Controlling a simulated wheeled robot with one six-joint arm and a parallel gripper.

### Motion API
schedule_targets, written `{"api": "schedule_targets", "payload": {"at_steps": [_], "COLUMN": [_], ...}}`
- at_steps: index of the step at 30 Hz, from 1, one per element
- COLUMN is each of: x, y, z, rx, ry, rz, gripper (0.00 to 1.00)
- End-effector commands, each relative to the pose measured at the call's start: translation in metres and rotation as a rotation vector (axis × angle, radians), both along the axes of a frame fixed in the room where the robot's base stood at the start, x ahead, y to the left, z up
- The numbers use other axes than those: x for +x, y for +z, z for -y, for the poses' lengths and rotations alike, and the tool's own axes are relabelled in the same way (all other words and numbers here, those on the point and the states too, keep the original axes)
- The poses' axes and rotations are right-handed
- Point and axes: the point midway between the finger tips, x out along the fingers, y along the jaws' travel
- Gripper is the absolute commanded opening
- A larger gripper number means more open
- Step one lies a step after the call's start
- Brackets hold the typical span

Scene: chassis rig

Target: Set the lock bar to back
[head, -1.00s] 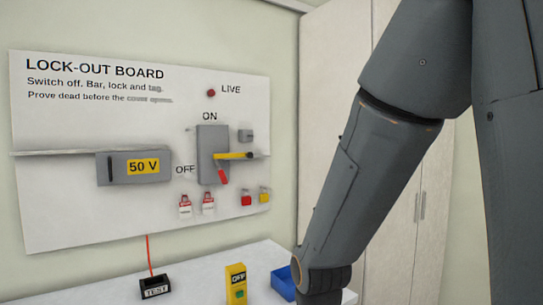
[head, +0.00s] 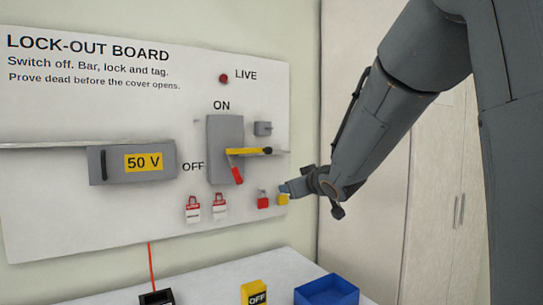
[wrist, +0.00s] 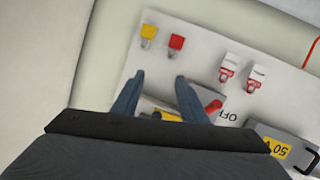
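The lock bar (head: 243,152) is a yellow bar with a black end, lying roughly level across the grey switch box (head: 226,138) and reaching right. The red switch handle (head: 237,175) hangs below it, tilted down toward OFF. My gripper (head: 286,189) is to the right of and below the bar, by the yellow padlock (head: 283,199). In the wrist view my gripper (wrist: 158,80) has its two fingers apart, with nothing held. Part of the yellow bar (wrist: 160,114) shows beyond and between them; the palm hides the rest.
A red padlock (head: 263,202) hangs beside the yellow one, and two tags (head: 206,208) hang below the switch. A grey 50 V box (head: 132,163) is on the board at left. A blue tray (head: 327,291) and a yellow tester (head: 254,293) stand on the bench below.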

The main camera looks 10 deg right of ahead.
Motion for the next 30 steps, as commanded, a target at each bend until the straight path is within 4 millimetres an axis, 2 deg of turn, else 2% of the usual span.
{"api": "schedule_targets", "payload": {"at_steps": [1, 3, 6, 9, 14, 24, 30], "x": [0.011, 0.018, 0.022, 0.024, 0.039, 0.085, 0.095], "y": [0.027, 0.057, 0.084, 0.096, 0.099, 0.099, 0.099], "z": [-0.001, -0.008, -0.016, -0.021, -0.027, -0.042, -0.044], "rx": [-0.009, -0.016, -0.024, -0.027, -0.027, -0.027, -0.028], "ry": [0.047, 0.113, 0.179, 0.215, 0.224, 0.221, 0.219], "rz": [0.08, 0.165, 0.239, 0.273, 0.278, 0.279, 0.277], "gripper": [0.4, 0.4, 0.4, 0.4, 0.4, 0.4, 0.4]}}
